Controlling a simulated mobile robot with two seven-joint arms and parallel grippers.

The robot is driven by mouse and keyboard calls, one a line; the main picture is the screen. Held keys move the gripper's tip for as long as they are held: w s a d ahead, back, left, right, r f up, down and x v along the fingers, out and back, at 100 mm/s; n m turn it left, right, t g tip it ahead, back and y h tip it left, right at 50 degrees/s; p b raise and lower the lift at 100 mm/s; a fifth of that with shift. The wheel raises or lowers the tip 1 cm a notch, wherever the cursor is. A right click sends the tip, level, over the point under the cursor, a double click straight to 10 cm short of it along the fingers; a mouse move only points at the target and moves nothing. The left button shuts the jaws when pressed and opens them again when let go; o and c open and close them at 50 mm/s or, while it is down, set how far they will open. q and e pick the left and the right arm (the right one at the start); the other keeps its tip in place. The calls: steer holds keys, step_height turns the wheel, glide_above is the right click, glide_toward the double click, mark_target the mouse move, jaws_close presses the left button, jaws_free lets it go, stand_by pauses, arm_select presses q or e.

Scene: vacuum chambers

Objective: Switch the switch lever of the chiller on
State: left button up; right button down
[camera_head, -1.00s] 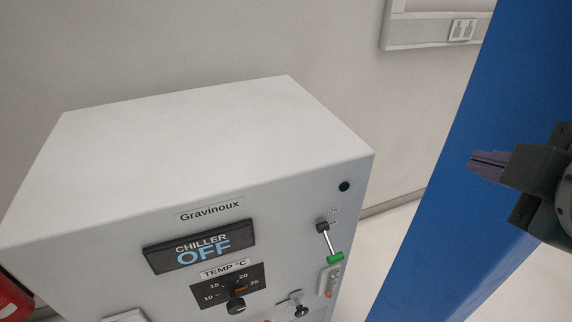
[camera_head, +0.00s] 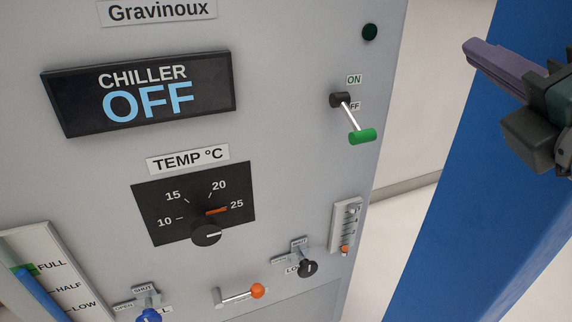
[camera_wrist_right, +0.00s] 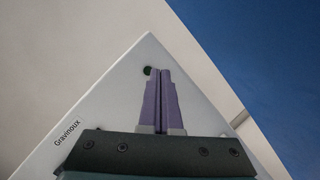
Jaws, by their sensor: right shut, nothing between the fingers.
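The chiller (camera_head: 290,60) is a light grey cabinet whose front fills much of the head view. Its display (camera_head: 140,92) reads CHILLER OFF. The switch lever (camera_head: 352,117) has a dark pivot, a metal rod and a green tip (camera_head: 362,136); it slants down and right, beside the OFF label and below the ON label. My right gripper (camera_head: 472,46) is shut and empty, with purple fingers, to the right of the lever and apart from it. In the right wrist view, the shut fingers (camera_wrist_right: 160,72) lie before the cabinet; the lever is not visible there. My left gripper is not in view.
A blue panel (camera_head: 470,180) stands to the right. Below the display are a temperature dial (camera_head: 206,235), an orange-tipped lever (camera_head: 257,291), a black-knobbed valve (camera_head: 307,268) and a blue knob (camera_head: 148,315). A dark round light (camera_head: 370,32) sits above the lever.

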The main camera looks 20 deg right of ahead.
mark_target(352, 119)
steer(key=a+f+n+t+y+b, duration=0.1)
steer(key=a+f+n+y+b, duration=0.1)
steer(key=f+n+b, duration=0.4)
steer(key=w+a+f+n+t+y+b, duration=0.1)
steer(key=a+f+n+y+b, duration=0.2)
steer(key=f+n+b, duration=0.4)
step_height(352, 119, down, 8)
steer(key=y+b, duration=0.1)
steer(key=b, duration=0.5)
steer(key=shift+a+r+n+y+b, duration=0.15)
steer(key=shift+r+n+y+b, duration=0.15)
steer(key=shift+y+b, duration=0.1)
steer(key=shift+w, duration=0.2)
steer(key=w+r+p, duration=0.5)
steer(key=w+p, duration=0.2)
steer(key=shift+w+r, duration=0.15)
steer(key=shift+r, duration=0.25)
steer(key=shift+a, duration=0.1)
